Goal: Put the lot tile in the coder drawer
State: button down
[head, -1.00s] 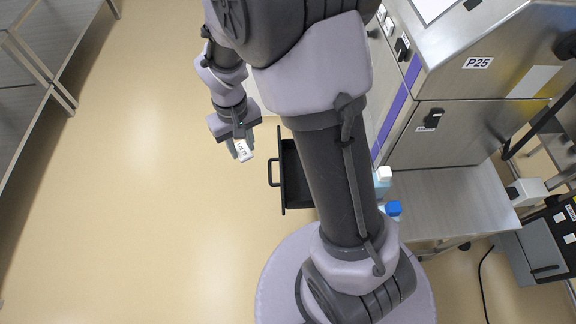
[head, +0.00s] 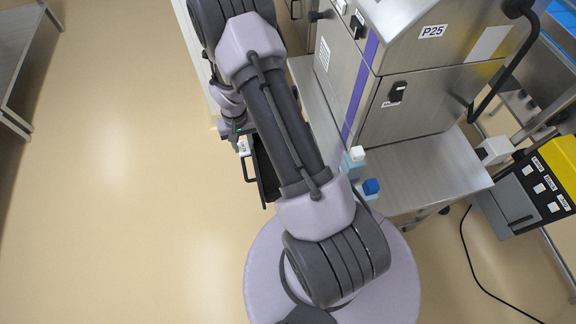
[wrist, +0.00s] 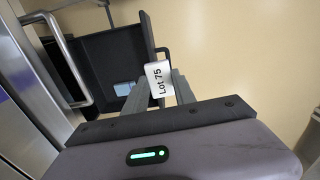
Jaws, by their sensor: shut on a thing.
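The lot tile (wrist: 158,80) is a small white block marked "Lot 75". My gripper (wrist: 172,88) is shut on it in the wrist view. The tile (head: 243,147) also shows in the head view beside the drawer's edge. The coder drawer (wrist: 110,55) is a dark open tray, to the left of the tile in the wrist view, with a pale bluish patch inside it. In the head view the drawer (head: 265,176) stands open and my arm covers much of it. I cannot tell the tile's height over the drawer.
A white-topped block (head: 356,154) and a blue-topped block (head: 370,187) are near my arm. A metal handle (wrist: 65,50) is left of the drawer. Open floor lies left.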

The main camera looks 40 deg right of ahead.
jog(key=s+d+f+m+b, duration=0.1)
jog(key=s+d+f, duration=0.1)
jog(key=f, duration=0.7)
jog(key=s+d+f+m+b, duration=0.2)
jog(key=s+d+f, duration=0.1)
jog(key=f, duration=0.7)
jog(key=s+d+f+m+b, duration=0.1)
jog(key=d+f, duration=0.3)
jog(key=f, duration=0.5)
jog(key=shift+s+d+f+m+b, duration=0.15)
jog(key=shift+s+d+m+b, duration=0.25)
jog(key=shift+s+m, duration=0.25)
jog(key=shift+f, duration=0.1)
jog(key=shift+f, duration=0.15)
jog(key=c, duration=1)
grip_release()
jog(key=shift+c, duration=0.2)
